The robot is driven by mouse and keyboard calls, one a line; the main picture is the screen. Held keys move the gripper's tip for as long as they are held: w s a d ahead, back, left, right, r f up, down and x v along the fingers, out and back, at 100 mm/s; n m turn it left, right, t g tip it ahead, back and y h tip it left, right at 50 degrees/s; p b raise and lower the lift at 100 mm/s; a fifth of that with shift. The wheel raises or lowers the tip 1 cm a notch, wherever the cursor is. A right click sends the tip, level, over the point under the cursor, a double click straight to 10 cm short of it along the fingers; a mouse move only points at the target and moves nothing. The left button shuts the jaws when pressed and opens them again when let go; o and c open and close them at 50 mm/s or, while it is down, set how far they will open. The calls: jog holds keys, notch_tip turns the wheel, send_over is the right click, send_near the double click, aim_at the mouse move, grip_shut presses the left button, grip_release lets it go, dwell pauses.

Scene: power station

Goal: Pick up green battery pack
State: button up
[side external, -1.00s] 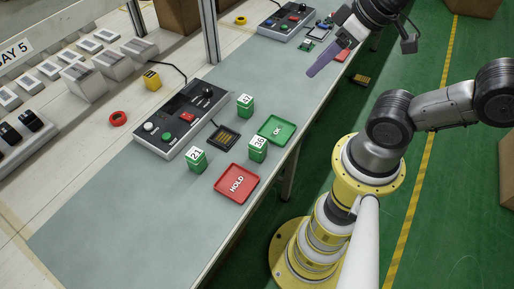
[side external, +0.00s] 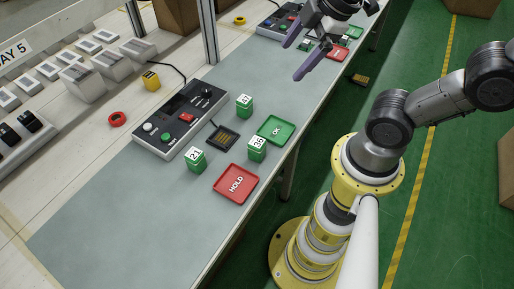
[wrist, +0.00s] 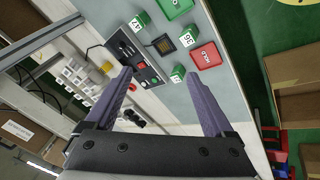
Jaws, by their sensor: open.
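In the side view, the pack marked 21 (side external: 196,161) is left of the red HOLD tray, the pack marked 36 (side external: 257,150) is between the HOLD and OK trays, and a third pack (side external: 244,106) is farther back. My gripper (side external: 297,58) is open and empty above the far part of the bench, apart from these packs. Its purple fingers (wrist: 165,90) frame the wrist view.
A red HOLD tray (side external: 222,193), a green OK tray (side external: 270,136) and a small black socket (side external: 221,139) lie among the packs. A control panel (side external: 165,137) stands left of them. The bench's near left part is clear.

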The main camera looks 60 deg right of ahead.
jog(key=w+a+f+n+g, duration=0.3)
jog(key=w+f+n, duration=0.2)
jog(key=f+n, duration=0.2)
jog(key=n+g, duration=0.2)
send_over(257, 142)
notch_tip(257, 142, down, 7)
jog(key=f, duration=0.7)
jog(key=shift+s+d, duration=0.1)
jog(key=shift+s, duration=0.15)
jog(key=shift+w+f, duration=0.15)
jog(key=shift+f, duration=1.35)
jog(key=shift+w+f, duration=0.15)
jog(key=shift+f, duration=1.35)
grip_shut()
